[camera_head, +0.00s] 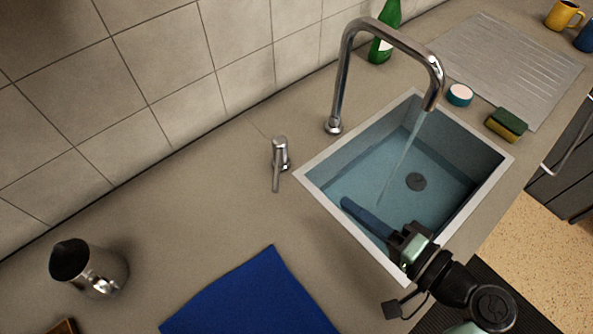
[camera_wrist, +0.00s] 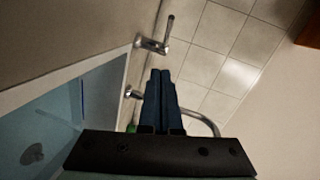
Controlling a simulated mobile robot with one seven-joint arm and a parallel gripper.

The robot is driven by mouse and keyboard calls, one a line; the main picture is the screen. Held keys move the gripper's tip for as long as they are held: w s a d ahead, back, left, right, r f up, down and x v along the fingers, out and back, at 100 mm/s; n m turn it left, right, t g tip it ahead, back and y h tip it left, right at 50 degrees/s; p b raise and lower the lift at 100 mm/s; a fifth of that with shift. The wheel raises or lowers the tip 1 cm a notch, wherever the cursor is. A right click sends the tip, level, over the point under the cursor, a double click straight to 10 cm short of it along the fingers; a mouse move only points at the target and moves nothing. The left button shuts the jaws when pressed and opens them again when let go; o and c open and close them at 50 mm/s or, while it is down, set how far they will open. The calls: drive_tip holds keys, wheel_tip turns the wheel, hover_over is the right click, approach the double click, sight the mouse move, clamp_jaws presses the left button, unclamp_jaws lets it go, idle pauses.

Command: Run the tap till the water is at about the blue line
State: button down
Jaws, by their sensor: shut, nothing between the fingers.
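The tap spout (camera_head: 392,40) arches over the sink (camera_head: 310,183), and a stream of water (camera_head: 403,158) runs from it. Bluish water (camera_head: 370,178) covers the sink floor and the drain. A darker blue band (camera_head: 445,160) shows along the inner wall; I cannot tell surely whether it is the blue line. A bluish strip (camera_wrist: 82,100) also shows in the wrist view. The tap lever (camera_head: 280,155) stands apart, left of the spout, and shows in the wrist view (camera_wrist: 155,44). My gripper (camera_head: 346,204) is shut and empty, over the sink's near-left side, apart from the lever.
A blue cloth (camera_head: 245,300) and a metal jug (camera_head: 90,268) lie to the left on the counter. A green bottle (camera_head: 385,35), a small round tub (camera_head: 460,95), a sponge (camera_head: 506,124) and a ribbed drainer (camera_head: 510,65) are beyond the sink. The counter around the lever is clear.

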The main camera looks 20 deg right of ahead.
drive_tip(key=s, duration=0.1)
drive_tip(key=p, duration=0.2)
approach(278, 165)
drive_tip(key=shift+w+d+f, duration=0.15)
drive_tip(key=shift+w+d, duration=0.3)
drive_tip(key=shift+w, duration=0.1)
drive_tip(key=shift+w+d+f, duration=0.2)
drive_tip(key=shift+w+d, duration=0.25)
drive_tip(key=shift+w, duration=0.1)
drive_tip(key=a, duration=0.1)
drive_tip(key=w+a, duration=0.1)
drive_tip(key=a, duration=0.1)
drive_tip(key=shift+w+f+p, duration=0.35)
drive_tip(key=shift+p, duration=0.05)
drive_tip(key=shift+w+a+f, duration=0.15)
drive_tip(key=shift+a+f, duration=0.05)
drive_tip(key=shift+a, duration=0.3)
drive_tip(key=shift+w+a+f, duration=0.1)
drive_tip(key=shift+w+a, duration=0.05)
drive_tip(key=shift+a, duration=0.65)
drive_tip(key=shift+d, duration=0.2)
